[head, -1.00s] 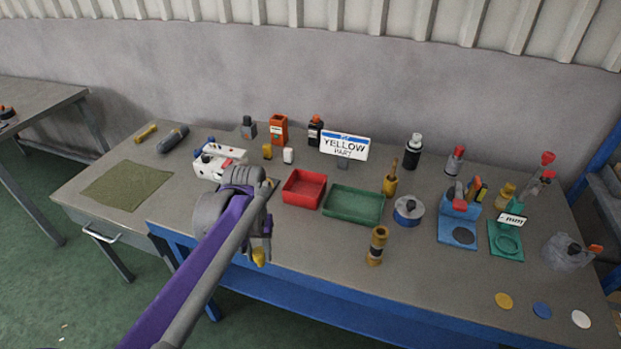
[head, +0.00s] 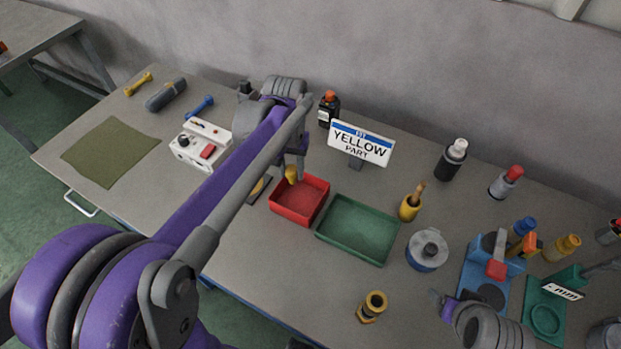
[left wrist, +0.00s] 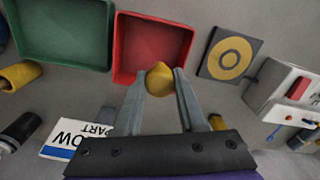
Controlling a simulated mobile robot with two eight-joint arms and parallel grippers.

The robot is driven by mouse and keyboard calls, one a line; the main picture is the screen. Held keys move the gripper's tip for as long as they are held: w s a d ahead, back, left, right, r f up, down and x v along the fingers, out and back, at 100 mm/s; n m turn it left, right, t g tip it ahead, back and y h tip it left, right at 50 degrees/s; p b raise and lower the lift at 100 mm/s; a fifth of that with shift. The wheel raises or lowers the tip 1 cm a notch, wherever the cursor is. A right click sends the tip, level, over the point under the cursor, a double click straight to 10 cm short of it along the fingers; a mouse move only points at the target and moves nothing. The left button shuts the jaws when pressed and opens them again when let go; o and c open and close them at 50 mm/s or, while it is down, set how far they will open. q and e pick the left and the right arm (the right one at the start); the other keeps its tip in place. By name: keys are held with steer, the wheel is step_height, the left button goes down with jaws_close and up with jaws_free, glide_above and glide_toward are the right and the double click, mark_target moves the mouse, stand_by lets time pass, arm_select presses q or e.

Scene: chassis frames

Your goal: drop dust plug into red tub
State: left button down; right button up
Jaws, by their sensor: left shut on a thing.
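My left gripper (head: 293,172) is shut on the yellow dust plug (head: 291,174). In the left wrist view the plug (left wrist: 160,79) sits between the two fingertips (left wrist: 160,78). The red tub (head: 300,218) is shallow, square and open, and looks empty where it shows; it also shows in the left wrist view (left wrist: 122,50). The plug appears over the tub's rear left corner; its height above the rim is hard to tell. Part of my right gripper (head: 440,298) shows at the lower right, its fingers unclear.
A green tray (head: 360,258) stands right beside the tub. A yellow-part sign (head: 361,143) and a dark bottle (head: 328,108) stand behind. A white box with switches (head: 199,145) is on the left. A brass fitting (head: 372,306) stands in front.

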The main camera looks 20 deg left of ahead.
mark_target(292, 183)
arm_select(q)
steer(key=shift+s+f+b, duration=0.25)
steer(key=shift+f+b, duration=0.1)
steer(key=shift+f, duration=0.2)
arm_select(e)
steer(key=shift+s+f, duration=0.35)
steer(key=shift+f, duration=0.1)
arm_select(q)
steer(key=shift+f+b, duration=1.35)
steer(key=shift+f, duration=1)
arm_select(e)
steer(key=shift+s+f, duration=0.35)
steer(key=shift+f, duration=0.55)
steer(key=shift+s+f, duration=0.3)
steer(key=shift+f, duration=0.55)
steer(key=shift+w, duration=0.1)
arm_select(q)
steer(key=shift+c, duration=2)
jaws_free()
step_height(292, 183, up, 11)
steer(key=shift+f+p, duration=0.1)
steer(key=shift+p, duration=0.35)
arm_select(e)
steer(key=shift+w+r, duration=0.15)
steer(key=shift+r, duration=0.35)
